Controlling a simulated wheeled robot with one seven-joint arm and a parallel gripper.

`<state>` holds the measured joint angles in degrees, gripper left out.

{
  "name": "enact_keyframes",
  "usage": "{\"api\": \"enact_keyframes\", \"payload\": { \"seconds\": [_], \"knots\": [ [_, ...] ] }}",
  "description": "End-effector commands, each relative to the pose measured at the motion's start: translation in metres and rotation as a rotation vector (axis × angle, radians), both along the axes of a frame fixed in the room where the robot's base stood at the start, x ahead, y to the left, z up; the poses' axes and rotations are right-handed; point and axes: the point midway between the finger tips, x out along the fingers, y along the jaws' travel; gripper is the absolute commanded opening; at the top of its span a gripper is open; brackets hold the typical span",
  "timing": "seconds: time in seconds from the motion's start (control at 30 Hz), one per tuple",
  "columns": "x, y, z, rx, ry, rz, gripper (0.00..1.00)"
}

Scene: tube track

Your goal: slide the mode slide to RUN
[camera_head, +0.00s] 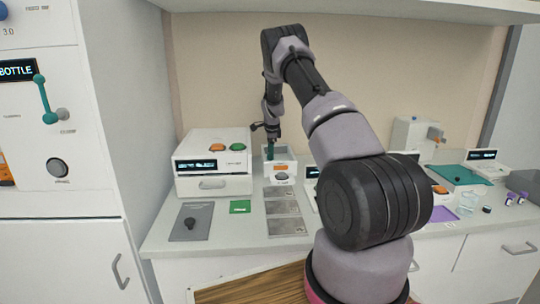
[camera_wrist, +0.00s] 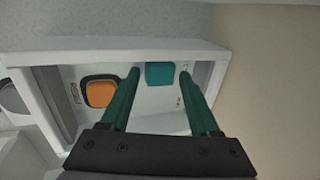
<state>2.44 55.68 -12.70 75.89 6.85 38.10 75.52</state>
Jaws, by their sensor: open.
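A teal block (camera_wrist: 160,74), which looks like the mode slide, sits on the white panel of a small white box (camera_wrist: 215,55). In the wrist view it shows between the tips of my gripper (camera_wrist: 158,80). The teal fingers are apart, one on each side of the block in the picture, and I see no clear contact. In the head view my gripper (camera_head: 270,152) points down at the white box (camera_head: 281,169) on the counter. The block cannot be made out there. Small labels beside it are too small to read.
An orange button (camera_wrist: 101,93) sits on the same panel, left of the block. A white instrument (camera_head: 213,170) with orange and green buttons stands left of the box. A grey plate with a black knob (camera_head: 190,224), a green card (camera_head: 240,207) and metal plates (camera_head: 286,226) lie in front.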

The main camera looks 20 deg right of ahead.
Motion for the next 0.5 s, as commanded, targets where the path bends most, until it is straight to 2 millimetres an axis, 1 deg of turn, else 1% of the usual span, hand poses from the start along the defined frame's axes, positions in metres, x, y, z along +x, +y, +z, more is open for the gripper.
{"api": "enact_keyframes", "payload": {
  "seconds": [0.07, 0.1, 0.17, 0.2, 0.5],
  "knots": [
    [0.0000, 0.0000, 0.0001, 0.000, 0.000, 0.000, 0.62],
    [0.0001, 0.0000, 0.0001, 0.000, 0.000, 0.000, 0.47],
    [0.0000, 0.0000, 0.0002, 0.000, 0.000, 0.000, 0.24],
    [-0.0001, 0.0000, 0.0002, 0.000, 0.000, 0.000, 0.15],
    [-0.0011, -0.0031, 0.0002, 0.001, 0.001, -0.001, 0.15]
  ]
}}
